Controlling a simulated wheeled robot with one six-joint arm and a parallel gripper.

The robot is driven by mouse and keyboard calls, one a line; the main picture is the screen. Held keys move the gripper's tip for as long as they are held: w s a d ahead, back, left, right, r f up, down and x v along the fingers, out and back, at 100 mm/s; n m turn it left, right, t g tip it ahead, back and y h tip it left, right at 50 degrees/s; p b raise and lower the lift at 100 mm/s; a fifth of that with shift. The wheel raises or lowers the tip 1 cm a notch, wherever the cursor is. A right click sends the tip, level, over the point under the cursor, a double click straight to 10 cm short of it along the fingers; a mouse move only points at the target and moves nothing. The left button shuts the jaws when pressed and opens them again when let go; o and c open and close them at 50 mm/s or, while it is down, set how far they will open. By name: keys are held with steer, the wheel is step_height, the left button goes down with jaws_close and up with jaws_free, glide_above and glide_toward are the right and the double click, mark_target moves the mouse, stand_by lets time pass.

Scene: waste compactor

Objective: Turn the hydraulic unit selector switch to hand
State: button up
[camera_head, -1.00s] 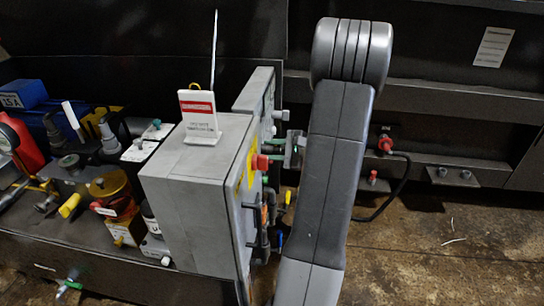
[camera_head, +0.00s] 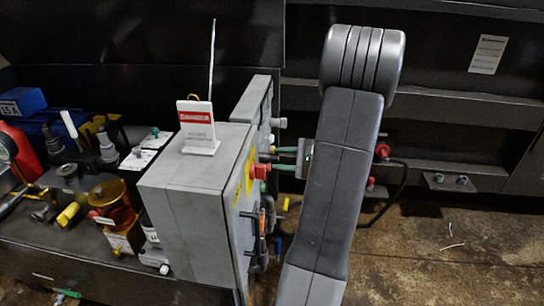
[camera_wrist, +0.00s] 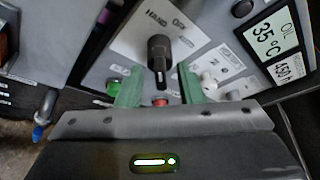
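The selector switch (camera_wrist: 159,52) is a black knob on a light plate in the wrist view, with HAND lettered at its upper left and OFF at its upper right. A white mark shows at its lower end; its exact setting is not clear. My gripper (camera_wrist: 161,72) has two green fingers standing apart, one on each side of the knob in the picture. Whether they touch it I cannot tell. In the head view the green fingers show beside the front of the grey control box (camera_head: 192,190); the switch cannot be made out there.
An OIL display (camera_wrist: 272,42) reading 35 °C is right of the switch. A green button (camera_wrist: 114,87) and a red button (camera_wrist: 159,101) sit below it. A red knob (camera_head: 260,171) sticks out of the box front. A white sign (camera_head: 197,125) stands on the box.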

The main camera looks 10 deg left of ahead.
mark_target(270, 157)
steer(key=p+v, duration=0.1)
steer(key=v, duration=0.8)
steer(key=shift+d+p, duration=0.3)
steer(key=shift+p, duration=0.1)
steer(key=shift+s+r, duration=0.1)
steer(key=shift+r, duration=0.05)
steer(key=b+x, duration=0.3)
steer(key=x, duration=1)
steer(key=shift+a, duration=0.5)
steer(key=shift+d+m+p, duration=0.1)
steer(key=shift+m+p, duration=0.2)
steer(key=shift+p, duration=0.05)
steer(key=shift+f+b, duration=0.3)
steer(key=shift+b, duration=0.15)
